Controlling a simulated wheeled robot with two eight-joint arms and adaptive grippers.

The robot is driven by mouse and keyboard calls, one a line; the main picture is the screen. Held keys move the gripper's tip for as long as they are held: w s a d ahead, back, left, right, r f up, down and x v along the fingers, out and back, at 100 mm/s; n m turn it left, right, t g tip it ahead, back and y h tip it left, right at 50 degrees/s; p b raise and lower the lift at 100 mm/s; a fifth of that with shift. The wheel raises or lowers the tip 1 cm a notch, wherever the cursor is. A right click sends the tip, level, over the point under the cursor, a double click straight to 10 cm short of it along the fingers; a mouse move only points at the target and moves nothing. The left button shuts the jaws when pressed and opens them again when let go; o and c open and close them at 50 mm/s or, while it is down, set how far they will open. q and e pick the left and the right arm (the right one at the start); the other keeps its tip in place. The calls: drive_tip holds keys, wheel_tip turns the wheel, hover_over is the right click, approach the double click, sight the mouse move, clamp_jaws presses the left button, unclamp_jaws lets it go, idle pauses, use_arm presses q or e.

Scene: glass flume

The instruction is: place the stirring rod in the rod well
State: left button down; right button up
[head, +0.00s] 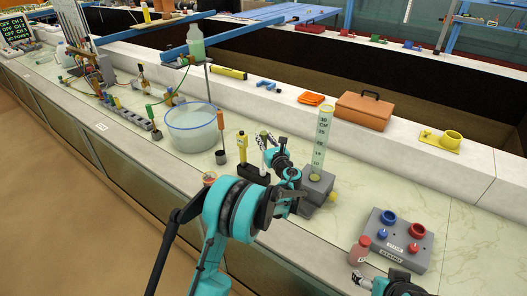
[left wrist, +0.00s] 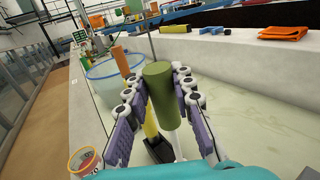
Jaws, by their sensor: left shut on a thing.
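My left gripper (head: 270,142) is shut on a thick olive-green handle (left wrist: 160,90), seemingly the stirring rod's; the green top (head: 263,136) shows between the fingers in the head view. A thin pale shaft (left wrist: 178,146) runs down below the handle in the left wrist view. A black block (head: 250,174) stands just below the gripper, with a yellow piece (head: 242,143) upright at its left side. I cannot tell which opening is the rod well, or whether the shaft tip is inside the block. My right gripper (head: 360,283) is at the bottom edge, its opening unclear.
A glass bowl (head: 192,128) and an orange-handled rod in a dark cup (head: 220,157) stand to the left. A graduated cylinder (head: 322,140) on a grey block (head: 316,188) is close on the right.

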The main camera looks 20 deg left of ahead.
use_arm(q)
wheel_tip(320, 180, down, 5)
drive_tip(key=shift+a+r+b, duration=0.1)
drive_tip(key=shift+a+b, duration=0.05)
drive_tip(key=shift+b, duration=0.6)
drive_tip(key=shift+w, duration=0.1)
